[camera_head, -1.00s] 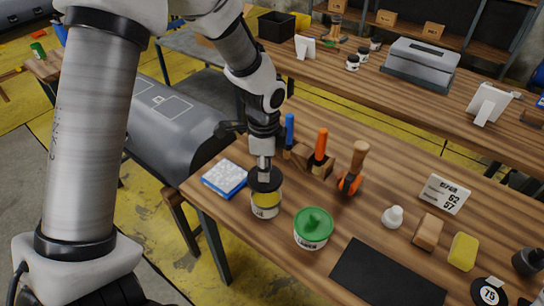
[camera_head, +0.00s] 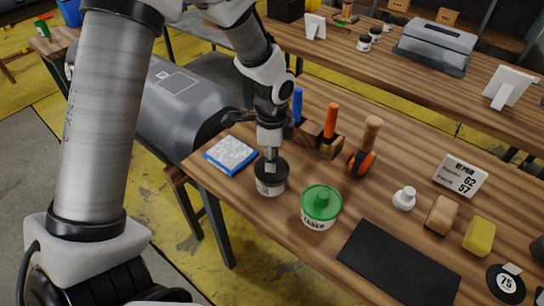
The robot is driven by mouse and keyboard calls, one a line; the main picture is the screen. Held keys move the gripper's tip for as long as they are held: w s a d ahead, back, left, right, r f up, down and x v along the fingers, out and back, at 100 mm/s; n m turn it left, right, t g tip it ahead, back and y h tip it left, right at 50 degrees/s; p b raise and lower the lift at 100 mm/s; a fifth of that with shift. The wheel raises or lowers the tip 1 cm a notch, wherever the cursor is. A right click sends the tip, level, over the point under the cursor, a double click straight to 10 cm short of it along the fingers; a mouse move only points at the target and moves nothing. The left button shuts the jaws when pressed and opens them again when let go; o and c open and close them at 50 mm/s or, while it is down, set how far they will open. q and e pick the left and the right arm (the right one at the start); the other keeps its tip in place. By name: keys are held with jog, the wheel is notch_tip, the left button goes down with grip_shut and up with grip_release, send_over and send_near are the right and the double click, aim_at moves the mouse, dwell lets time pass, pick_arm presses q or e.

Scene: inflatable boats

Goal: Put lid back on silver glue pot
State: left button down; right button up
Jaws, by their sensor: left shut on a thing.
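The silver glue pot (camera_head: 270,190) stands near the left front edge of the wooden table, with a pale label on its side. A black lid (camera_head: 262,171) sits at its top, with no gap visible between them. My left gripper (camera_head: 271,158) points straight down from above and is shut on the lid's top; its fingertips are small in the view. I cannot tell whether the lid is fully seated. My right gripper is not in view.
A green-lidded pot (camera_head: 321,205) stands close on the right. A blue-edged white pad (camera_head: 231,154) lies to the left. A wooden block with blue and orange-handled tools (camera_head: 331,122) stands just behind. A black mat (camera_head: 398,262) lies at the front right.

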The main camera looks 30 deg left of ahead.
pick_arm(q)
jog(key=shift+p, duration=0.8)
dwell(0.5)
jog(key=shift+f+p, duration=0.15)
jog(key=shift+p, duration=0.15)
dwell(0.7)
jog(key=shift+p, duration=0.4)
dwell(0.3)
jog(key=shift+c, duration=1.9)
grip_release()
notch_tip(320, 180, up, 7)
jog(key=p, duration=0.7)
jog(key=shift+p, duration=0.3)
